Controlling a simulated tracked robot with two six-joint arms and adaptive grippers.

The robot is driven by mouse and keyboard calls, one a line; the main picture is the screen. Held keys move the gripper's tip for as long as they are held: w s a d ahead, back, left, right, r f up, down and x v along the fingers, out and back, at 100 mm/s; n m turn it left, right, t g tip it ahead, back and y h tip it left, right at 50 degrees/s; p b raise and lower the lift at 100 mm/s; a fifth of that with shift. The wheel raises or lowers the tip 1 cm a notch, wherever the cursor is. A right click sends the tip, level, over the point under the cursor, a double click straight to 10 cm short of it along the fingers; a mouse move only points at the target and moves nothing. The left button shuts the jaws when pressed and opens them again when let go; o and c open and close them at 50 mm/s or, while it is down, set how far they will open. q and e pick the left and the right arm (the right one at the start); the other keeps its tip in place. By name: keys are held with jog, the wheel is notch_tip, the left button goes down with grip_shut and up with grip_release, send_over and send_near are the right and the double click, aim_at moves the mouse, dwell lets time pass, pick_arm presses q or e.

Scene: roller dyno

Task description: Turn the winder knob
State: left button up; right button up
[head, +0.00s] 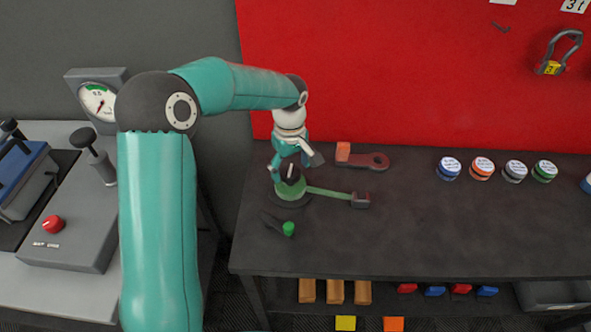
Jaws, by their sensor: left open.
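A small winder (291,213) with a round green and dark base stands near the left end of the dark bench. A green arm (330,193) reaches from it to the right and ends in a dark block. A dark crank at its front left carries a green knob (288,229). My left gripper (295,165) is open, pointing down over the winder's dark top, fingers spread. I cannot tell whether a finger touches it. The green knob lies in front of the gripper, clear of it. My right gripper is out of view.
A red-brown wrench-like tool (368,161) lies behind the winder. Several lidded jars (482,168) stand along the back right of the bench (430,235). A grey unit with a red button (53,224) and a gauge (98,101) stand left. The bench's right front is clear.

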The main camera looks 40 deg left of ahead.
pick_arm(q)
jog(key=shift+f, duration=0.3)
